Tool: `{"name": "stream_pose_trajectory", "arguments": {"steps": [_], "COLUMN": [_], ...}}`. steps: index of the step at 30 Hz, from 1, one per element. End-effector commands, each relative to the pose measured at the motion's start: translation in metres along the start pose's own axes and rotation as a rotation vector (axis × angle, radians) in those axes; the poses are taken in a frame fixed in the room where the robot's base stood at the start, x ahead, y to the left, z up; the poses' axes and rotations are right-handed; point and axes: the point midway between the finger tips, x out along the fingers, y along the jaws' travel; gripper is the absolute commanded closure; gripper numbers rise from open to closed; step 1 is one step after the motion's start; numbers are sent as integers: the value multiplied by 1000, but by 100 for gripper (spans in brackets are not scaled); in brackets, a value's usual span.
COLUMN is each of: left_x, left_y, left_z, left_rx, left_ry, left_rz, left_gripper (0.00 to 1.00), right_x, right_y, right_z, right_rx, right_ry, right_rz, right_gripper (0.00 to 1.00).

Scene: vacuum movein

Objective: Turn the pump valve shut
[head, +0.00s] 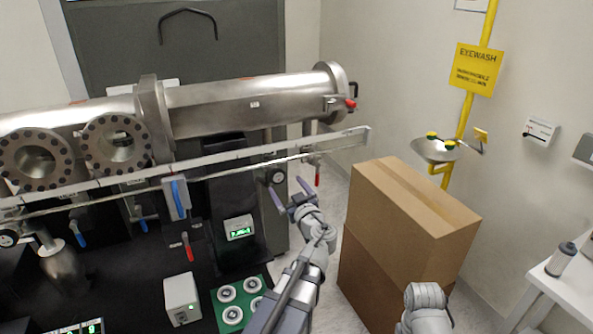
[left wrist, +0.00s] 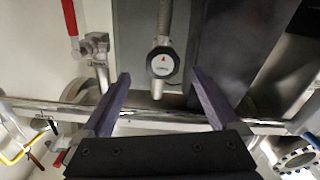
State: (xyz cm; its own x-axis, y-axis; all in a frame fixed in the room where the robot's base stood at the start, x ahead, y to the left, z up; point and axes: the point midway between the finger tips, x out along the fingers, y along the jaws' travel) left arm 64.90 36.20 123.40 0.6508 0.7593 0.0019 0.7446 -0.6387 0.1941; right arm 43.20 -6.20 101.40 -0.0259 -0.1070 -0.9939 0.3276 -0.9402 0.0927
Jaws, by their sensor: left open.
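A small round knob or dial with a white face (head: 278,177) is on the side of the vacuum apparatus, under the long metal rail. It seems to be the pump valve, though I cannot read its label. In the left wrist view the round face (left wrist: 163,63) bears a red mark and hangs below a grey tube. My left gripper (head: 289,191) is open and empty just in front of it. In the left wrist view the fingers (left wrist: 160,80) point to either side of the knob, apart from it. My right gripper is not visible; only part of that arm shows.
A red-handled valve (head: 317,176) hangs right of the knob; it also shows in the left wrist view (left wrist: 70,18). The metal rail (head: 345,138) runs above. A tall cardboard box (head: 385,235) stands close right of my left arm. A green-based tray (head: 229,313) lies lower left.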

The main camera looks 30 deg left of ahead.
Motion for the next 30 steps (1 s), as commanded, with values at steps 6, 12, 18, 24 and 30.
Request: {"name": "stream_pose_trajectory", "arguments": {"steps": [6,12,18,24,30], "left_x": [14,46,69,78,78], "left_y": [0,1,0,-1,-1], "left_z": [1,1,1,1,1], "left_rx": [0,1,1,1,1], "left_ry": [0,0,-1,-1,-1], "left_rz": [-4,-4,-3,-3,-2], "left_gripper": [4,4,4,4,4], "right_x": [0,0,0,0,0], "right_y": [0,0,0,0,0], "right_z": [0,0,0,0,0], "right_rx": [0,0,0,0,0], "right_ry": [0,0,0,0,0], "right_rz": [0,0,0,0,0], "right_gripper": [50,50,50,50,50]}}
